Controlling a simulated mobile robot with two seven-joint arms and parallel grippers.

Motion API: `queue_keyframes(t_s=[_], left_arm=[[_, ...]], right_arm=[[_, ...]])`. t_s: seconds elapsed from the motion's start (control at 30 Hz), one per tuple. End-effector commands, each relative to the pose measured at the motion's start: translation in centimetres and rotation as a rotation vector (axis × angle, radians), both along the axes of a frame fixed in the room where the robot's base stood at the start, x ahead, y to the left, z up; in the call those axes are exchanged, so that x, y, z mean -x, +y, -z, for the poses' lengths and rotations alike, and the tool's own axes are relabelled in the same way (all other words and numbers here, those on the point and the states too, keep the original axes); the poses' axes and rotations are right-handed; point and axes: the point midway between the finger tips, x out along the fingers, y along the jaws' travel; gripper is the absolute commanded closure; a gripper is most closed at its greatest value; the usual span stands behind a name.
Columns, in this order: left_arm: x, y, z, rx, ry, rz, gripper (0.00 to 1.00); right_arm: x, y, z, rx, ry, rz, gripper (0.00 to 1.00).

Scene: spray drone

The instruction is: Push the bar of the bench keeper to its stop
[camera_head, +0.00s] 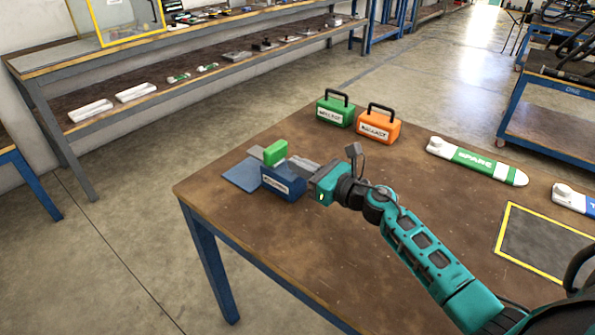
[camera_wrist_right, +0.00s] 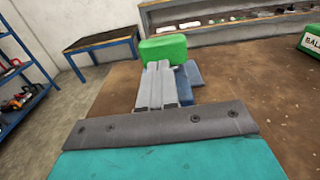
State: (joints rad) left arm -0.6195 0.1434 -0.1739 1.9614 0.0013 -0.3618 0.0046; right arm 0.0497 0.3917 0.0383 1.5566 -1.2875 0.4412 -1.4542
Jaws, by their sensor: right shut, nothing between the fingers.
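The bench keeper (camera_head: 283,184) is a blue labelled block near the table's left corner, with a flat blue plate (camera_head: 243,176) beside it. A green block (camera_head: 275,152) sits at its top, with a flat grey piece (camera_head: 256,152) showing just beyond; these look like the bar and its end. My right gripper (camera_head: 302,165) is shut and empty, its grey fingers level behind the keeper and pointing at the green block. In the wrist view the fingers (camera_wrist_right: 157,82) end right at the green block (camera_wrist_right: 163,48); I cannot tell whether they touch. My left gripper is out of view.
A green case (camera_head: 335,113) and an orange case (camera_head: 379,126) stand at the table's back edge. A white-and-green spare piece (camera_head: 476,163) and a yellow-framed dark mat (camera_head: 547,245) lie to the right. The table front is clear.

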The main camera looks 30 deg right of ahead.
Motion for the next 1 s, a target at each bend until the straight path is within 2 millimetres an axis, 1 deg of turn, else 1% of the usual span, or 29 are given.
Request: queue_keyframes(t_s=[0.03,0.1,0.3,0.5,0.7,1.0], left_arm=[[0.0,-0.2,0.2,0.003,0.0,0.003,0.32],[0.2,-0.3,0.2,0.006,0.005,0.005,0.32],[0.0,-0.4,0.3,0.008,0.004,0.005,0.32],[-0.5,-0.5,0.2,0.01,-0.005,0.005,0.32],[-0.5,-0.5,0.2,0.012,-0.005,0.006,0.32],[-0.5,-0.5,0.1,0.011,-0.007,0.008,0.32]], right_arm=[[0.2,-0.4,0.2,0.001,0.001,-0.001,1.0],[2.0,-1.0,0.3,0.002,0.004,-0.001,1.0],[5.7,-2.5,0.3,0.0,0.004,-0.001,1.0],[8.3,-3.6,0.2,-0.002,0.004,-0.001,1.0],[9.2,-4.0,0.1,-0.001,0.001,-0.001,1.0],[9.3,-4.1,0.1,-0.001,0.001,-0.001,1.0]])
